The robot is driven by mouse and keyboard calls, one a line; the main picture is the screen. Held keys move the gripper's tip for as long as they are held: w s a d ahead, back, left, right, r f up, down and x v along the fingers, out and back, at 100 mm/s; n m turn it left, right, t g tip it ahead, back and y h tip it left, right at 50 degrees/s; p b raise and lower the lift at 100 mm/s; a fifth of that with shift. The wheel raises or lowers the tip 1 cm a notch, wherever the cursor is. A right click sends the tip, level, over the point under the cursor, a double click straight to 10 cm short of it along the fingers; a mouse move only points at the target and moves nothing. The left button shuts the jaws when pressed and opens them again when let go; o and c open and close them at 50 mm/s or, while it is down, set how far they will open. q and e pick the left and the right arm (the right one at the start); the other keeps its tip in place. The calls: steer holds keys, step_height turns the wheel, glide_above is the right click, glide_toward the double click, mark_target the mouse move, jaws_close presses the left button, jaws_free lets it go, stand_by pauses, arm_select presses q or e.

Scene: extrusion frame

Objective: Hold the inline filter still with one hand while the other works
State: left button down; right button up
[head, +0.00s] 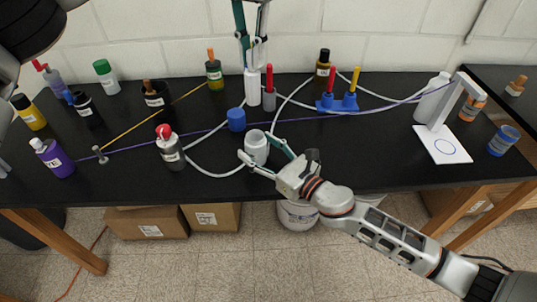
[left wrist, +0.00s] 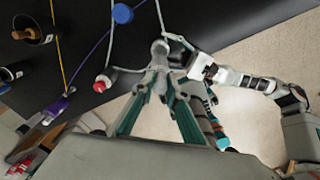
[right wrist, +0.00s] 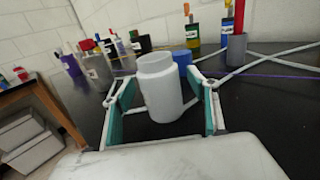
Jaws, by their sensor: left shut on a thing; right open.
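The inline filter appears to be the white open-topped housing (head: 256,150) on the black table, upright, with white hoses running towards it. It also shows in the right wrist view (right wrist: 161,92). My right gripper (head: 264,160) is open around it, with a gap on each side between fingers and housing. My left gripper (head: 250,62) is shut on a slim white cylinder (head: 252,86), which hangs upright below its fingers. In the left wrist view its fingers and the housing overlap, so the cylinder is hard to tell apart. A blue cap (head: 236,120) sits on the table behind the housing.
A grey holder with a red marker (head: 269,96) and a blue stand (head: 340,103) are behind. A white lamp-like stand (head: 441,143) is at right. A purple cord crosses the table.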

mark_target(254, 104)
steer(key=shift+w+a, duration=0.45)
steer(key=shift+w, duration=0.05)
steer(key=c, duration=1.3)
arm_select(q)
steer(key=shift+f, duration=6.45)
steer(key=c, duration=1.9)
jaws_free()
